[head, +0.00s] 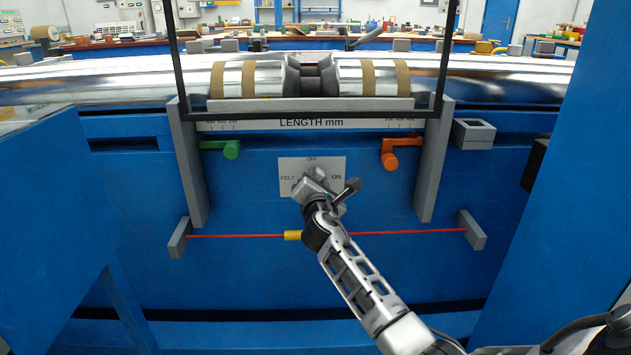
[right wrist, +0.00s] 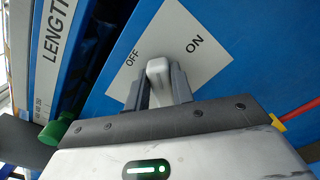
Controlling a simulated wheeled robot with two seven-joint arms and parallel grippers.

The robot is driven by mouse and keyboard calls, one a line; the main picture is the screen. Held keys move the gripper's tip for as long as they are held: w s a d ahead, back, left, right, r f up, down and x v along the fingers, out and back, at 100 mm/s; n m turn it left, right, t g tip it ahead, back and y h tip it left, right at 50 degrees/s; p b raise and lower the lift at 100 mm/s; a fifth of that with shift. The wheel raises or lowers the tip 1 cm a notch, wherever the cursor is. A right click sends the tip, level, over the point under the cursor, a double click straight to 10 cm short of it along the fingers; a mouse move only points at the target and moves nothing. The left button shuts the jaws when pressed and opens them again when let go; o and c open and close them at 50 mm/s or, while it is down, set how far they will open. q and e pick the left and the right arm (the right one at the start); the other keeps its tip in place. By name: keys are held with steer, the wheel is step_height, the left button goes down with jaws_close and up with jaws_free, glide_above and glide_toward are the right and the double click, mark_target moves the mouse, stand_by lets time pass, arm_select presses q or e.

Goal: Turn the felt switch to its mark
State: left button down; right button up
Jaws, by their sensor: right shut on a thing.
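The felt switch is a light grey knob (right wrist: 158,78) on a white plate (head: 290,166) on the blue machine front. The plate reads OFF at the top, ON at the right and FELT at the left. My right gripper (head: 317,181) reaches the switch from below and is shut on the knob. In the right wrist view the knob stands between the two dark fingers (right wrist: 158,90), its visible end between the words OFF and ON. The gripper hides the lower part of the plate in the head view. My left gripper is not in view.
A green lever (head: 231,149) and an orange lever (head: 389,160) sit above, either side of the plate. A red cord (head: 235,236) with a yellow piece (head: 292,235) runs behind my right arm. A dark frame (head: 312,116) and metal roller (head: 120,80) are above.

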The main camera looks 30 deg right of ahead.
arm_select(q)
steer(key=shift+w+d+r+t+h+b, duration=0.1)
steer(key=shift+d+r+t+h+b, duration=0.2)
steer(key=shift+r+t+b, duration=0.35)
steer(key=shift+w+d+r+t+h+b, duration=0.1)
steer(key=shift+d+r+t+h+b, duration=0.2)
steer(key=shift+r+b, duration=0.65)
arm_select(e)
steer(key=shift+s+d+f+m, duration=0.1)
steer(key=shift+f+m, duration=0.15)
steer(key=shift+m, duration=1.5)
steer(key=shift+s+d+f+m, duration=0.1)
steer(key=shift+f+m, duration=0.2)
steer(key=shift+m, duration=1.4)
steer(key=shift+d+f+m, duration=0.1)
steer(key=shift+f+m, duration=0.15)
steer(key=shift+m, duration=1.5)
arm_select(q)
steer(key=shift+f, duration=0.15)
arm_select(e)
steer(key=o, duration=1)
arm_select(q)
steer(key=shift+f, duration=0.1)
arm_select(e)
steer(key=shift+s+a, duration=0.1)
steer(key=shift+a, duration=0.05)
